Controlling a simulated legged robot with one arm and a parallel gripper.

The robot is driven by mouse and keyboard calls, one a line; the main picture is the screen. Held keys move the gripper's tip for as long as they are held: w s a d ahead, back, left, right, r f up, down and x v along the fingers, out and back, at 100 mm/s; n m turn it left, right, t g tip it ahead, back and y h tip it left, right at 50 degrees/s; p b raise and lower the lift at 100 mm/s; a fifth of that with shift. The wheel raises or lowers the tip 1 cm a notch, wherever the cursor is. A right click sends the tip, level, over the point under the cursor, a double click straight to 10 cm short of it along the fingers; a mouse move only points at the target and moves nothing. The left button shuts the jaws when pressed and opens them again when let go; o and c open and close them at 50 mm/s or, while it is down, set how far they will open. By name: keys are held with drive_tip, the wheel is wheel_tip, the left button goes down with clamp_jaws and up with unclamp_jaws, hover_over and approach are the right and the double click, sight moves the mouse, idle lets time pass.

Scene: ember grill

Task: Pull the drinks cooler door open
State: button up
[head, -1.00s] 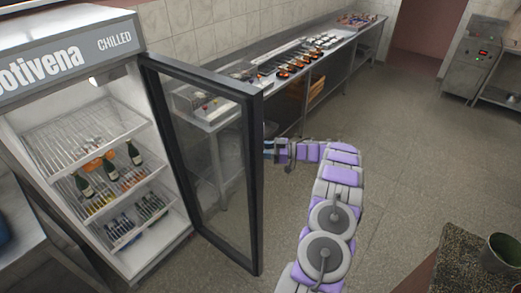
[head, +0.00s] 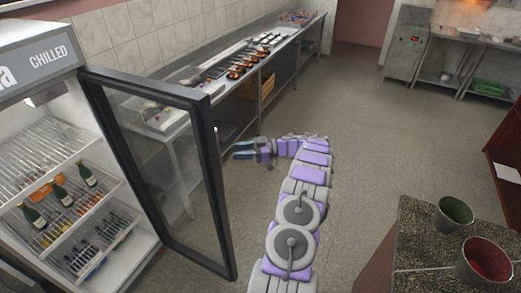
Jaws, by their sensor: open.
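Bottles (head: 61,195) and other goods show on the wire shelves inside. My gripper (head: 236,150) is to the right of the door's free edge, its blue fingers pointing left and spread apart. It is empty, and a gap of floor shows between it and the door frame.
A long steel counter (head: 190,88) with dishes runs along the back wall behind the door. A speckled countertop (head: 415,245) with a green pot (head: 454,214) and a red-filled pot (head: 484,262) is at the lower right. The floor (head: 365,130) between is clear.

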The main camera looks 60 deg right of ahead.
drive_tip(key=b+v, duration=0.4)
drive_tip(key=v, duration=0.4)
idle(0.4)
drive_tip(key=shift+s+d, duration=0.1)
idle(0.5)
